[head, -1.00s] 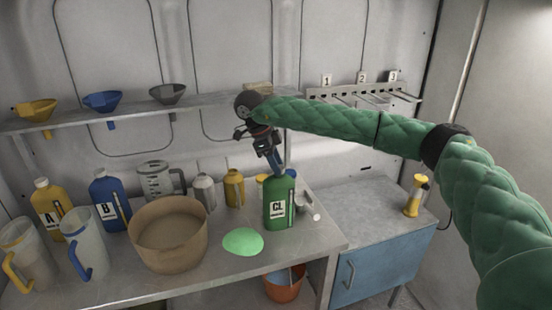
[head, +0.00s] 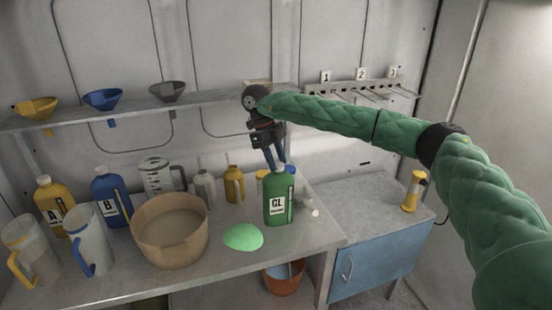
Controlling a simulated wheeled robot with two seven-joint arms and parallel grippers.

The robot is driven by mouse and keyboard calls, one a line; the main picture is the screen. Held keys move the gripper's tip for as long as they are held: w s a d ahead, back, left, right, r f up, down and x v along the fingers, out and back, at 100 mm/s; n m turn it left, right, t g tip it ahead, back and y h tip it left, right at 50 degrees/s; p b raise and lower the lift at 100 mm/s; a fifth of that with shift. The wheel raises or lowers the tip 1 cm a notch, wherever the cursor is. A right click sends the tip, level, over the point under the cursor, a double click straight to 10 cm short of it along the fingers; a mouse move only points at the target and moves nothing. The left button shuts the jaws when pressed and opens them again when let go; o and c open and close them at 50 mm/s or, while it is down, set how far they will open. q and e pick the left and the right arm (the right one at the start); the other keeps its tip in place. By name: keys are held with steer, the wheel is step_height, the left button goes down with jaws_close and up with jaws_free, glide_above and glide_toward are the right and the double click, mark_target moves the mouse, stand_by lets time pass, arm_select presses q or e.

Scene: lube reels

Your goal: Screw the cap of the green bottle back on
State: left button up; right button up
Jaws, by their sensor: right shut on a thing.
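The green bottle (head: 279,205), with a white "CL" label, stands upright near the right end of the bench. My right gripper (head: 276,166) comes down from above, with its blue fingers at the bottle's neck. It is shut on the cap, which is small and mostly hidden between the fingers. The cap is at the top of the bottle, but I cannot tell how far it is threaded. My left gripper is not in view.
Yellow bottle A (head: 55,207), blue bottle B (head: 111,199) and jugs stand farther left. A shelf (head: 140,107) with funnels runs behind. A blue cabinet (head: 376,255) is at right.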

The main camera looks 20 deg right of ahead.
stand_by(0.3)
steer(key=m+y, duration=0.1)
steer(key=m, duration=0.1)
steer(key=m+y, duration=0.1)
steer(key=m, duration=0.2)
steer(key=shift+w+d+g, duration=0.1)
steer(key=shift+d+g, duration=0.05)
steer(key=shift+g, duration=0.25)
steer(key=shift+m, duration=0.3)
steer(key=m, duration=0.2)
steer(key=m+y+p, duration=0.1)
steer(key=shift+d+m+y, duration=0.2)
steer(key=shift+m+y, duration=0.1)
steer(key=shift+m, duration=0.1)
steer(key=shift+m+y, duration=0.3)
steer(key=shift+m, duration=0.3)
steer(key=shift+f+m+t+y, duration=0.1)
steer(key=shift+m+t+y, duration=0.3)
steer(key=shift+m, duration=1)
